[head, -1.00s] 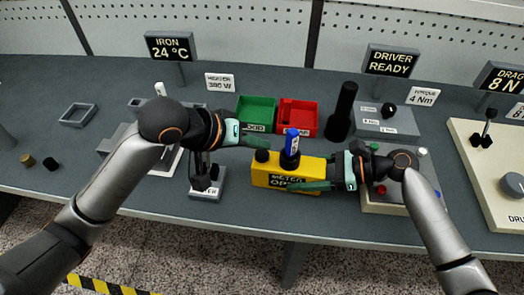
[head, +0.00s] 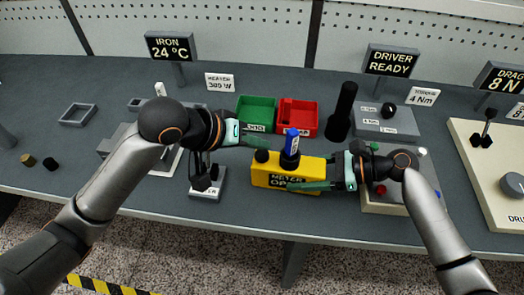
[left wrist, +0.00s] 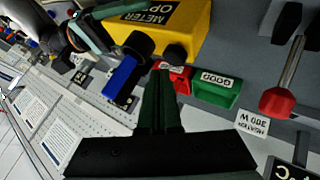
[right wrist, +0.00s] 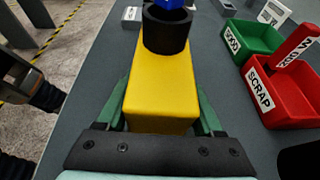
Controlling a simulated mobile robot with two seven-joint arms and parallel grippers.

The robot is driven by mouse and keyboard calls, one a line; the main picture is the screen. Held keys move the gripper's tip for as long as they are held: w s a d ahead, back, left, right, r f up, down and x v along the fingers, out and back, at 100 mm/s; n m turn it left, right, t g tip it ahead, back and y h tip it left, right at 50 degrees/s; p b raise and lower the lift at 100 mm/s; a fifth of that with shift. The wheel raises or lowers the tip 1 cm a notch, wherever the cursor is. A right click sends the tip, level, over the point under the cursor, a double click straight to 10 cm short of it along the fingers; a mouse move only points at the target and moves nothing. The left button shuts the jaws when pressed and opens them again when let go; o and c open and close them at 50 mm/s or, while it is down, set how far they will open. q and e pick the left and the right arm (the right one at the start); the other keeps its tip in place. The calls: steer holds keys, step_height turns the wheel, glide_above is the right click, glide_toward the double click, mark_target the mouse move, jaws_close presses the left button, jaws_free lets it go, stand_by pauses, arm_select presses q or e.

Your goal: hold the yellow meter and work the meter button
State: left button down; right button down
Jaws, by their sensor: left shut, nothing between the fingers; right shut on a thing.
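The yellow meter (head: 270,174) lies on the bench, its front lettered "METER OP" before my right gripper's finger covers the rest. My right gripper (head: 318,172) is shut on its right end; the right wrist view shows a green finger on each side of the yellow body (right wrist: 160,85). A black round button (head: 262,156) sits on the meter's left top, also in the left wrist view (left wrist: 175,53). Beside it a blue-topped part (head: 292,140) stands in a black collar (head: 289,160). My left gripper (head: 270,141) is shut and empty, just behind and above the button; contact is not visible.
A green bin (head: 256,108) and a red bin (head: 297,116) stand behind the meter. A black cylinder (head: 342,112) stands behind right. A grey box with a lever (head: 206,184) is left of the meter. The bench's front edge is close.

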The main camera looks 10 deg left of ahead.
mark_target(258, 157)
arm_select(q)
steer(key=shift+f, duration=0.15)
arm_select(e)
steer(key=shift+f, duration=0.2)
arm_select(q)
steer(key=shift+f, duration=0.3)
steer(key=shift+f, duration=0.55)
stand_by(0.6)
steer(key=shift+r, duration=0.95)
steer(key=shift+r, duration=0.1)
steer(key=shift+r, duration=2.45)
